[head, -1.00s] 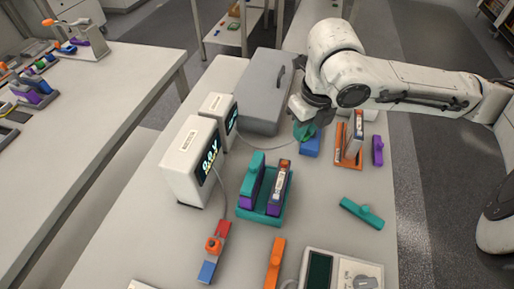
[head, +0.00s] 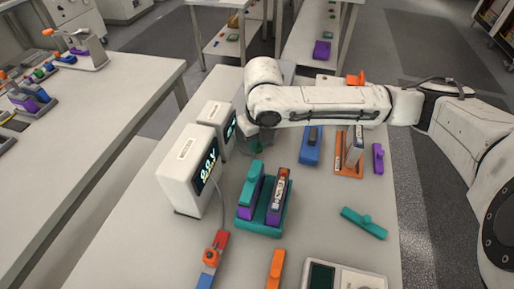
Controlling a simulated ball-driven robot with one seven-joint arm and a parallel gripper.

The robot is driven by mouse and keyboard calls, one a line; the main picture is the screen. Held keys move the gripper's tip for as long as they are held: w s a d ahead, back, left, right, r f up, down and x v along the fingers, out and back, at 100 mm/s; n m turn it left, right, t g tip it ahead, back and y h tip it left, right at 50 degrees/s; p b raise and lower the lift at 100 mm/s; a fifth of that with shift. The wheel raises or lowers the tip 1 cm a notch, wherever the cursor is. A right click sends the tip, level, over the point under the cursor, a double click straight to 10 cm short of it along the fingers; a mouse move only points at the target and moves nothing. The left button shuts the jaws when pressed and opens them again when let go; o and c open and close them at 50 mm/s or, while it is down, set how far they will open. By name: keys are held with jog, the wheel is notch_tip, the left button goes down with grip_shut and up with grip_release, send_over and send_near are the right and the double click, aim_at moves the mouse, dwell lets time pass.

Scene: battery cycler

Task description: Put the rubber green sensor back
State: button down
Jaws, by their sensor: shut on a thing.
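My gripper (head: 259,138) is below the wrist of my arm, left of the blue holder and close to the white display boxes. It is shut on a small dark green piece (head: 257,147), which appears to be the green sensor and is held above the table. The fingers and much of the piece are hidden by my wrist. The blue holder (head: 309,153) stands on the table, with a dark part showing on its top.
Two white display boxes (head: 184,178) stand at left. A teal holder (head: 263,222) carries upright blocks. An orange holder (head: 347,168), a purple piece (head: 378,158) and a teal piece (head: 364,223) lie to the right. A meter (head: 345,280) is in front. Bare table surrounds the teal piece.

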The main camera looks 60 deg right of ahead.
jog(key=shift+f+p, duration=0.35)
jog(key=shift+f, duration=1.3)
jog(key=shift+f, duration=0.15)
jog(key=c, duration=1)
grip_release()
jog(key=r, duration=0.8)
jog(key=s+r, duration=0.1)
jog(key=r, duration=0.3)
jog(key=shift+s+a+r, duration=0.1)
jog(key=shift+a+r, duration=0.05)
jog(key=shift+a, duration=0.25)
